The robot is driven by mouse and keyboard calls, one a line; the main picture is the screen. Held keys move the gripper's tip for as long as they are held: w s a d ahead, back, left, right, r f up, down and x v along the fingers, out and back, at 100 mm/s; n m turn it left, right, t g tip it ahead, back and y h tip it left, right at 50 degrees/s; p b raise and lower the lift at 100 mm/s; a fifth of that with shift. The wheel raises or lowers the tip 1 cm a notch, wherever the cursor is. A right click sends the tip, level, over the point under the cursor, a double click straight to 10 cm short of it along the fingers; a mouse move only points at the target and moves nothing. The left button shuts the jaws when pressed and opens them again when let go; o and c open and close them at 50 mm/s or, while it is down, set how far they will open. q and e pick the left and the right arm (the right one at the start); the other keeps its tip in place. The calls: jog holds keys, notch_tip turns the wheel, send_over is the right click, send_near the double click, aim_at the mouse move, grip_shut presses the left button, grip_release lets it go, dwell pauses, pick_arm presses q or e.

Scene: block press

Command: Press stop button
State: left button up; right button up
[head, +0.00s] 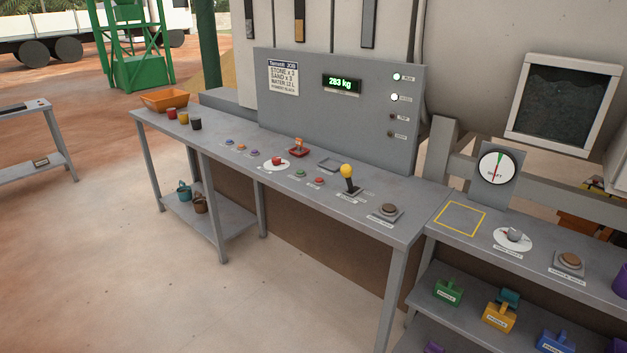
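Several controls sit on the grey bench. A small red button (319,181) lies beside a green button (300,174), left of a lever with a yellow knob (347,171). A red knob (277,160) stands on a round white plate farther left. A red device (298,148) on a red base sits behind it. The labels by these controls are too small to read, so I cannot tell which one is marked stop. Neither of my grippers is in view.
A grey panel (347,120) with a "283 kg" display (342,83) rises behind the bench. A brown round button (388,208) is near the right end. A second bench (471,245) with a dial gauge (497,168) adjoins. Open floor lies in front.

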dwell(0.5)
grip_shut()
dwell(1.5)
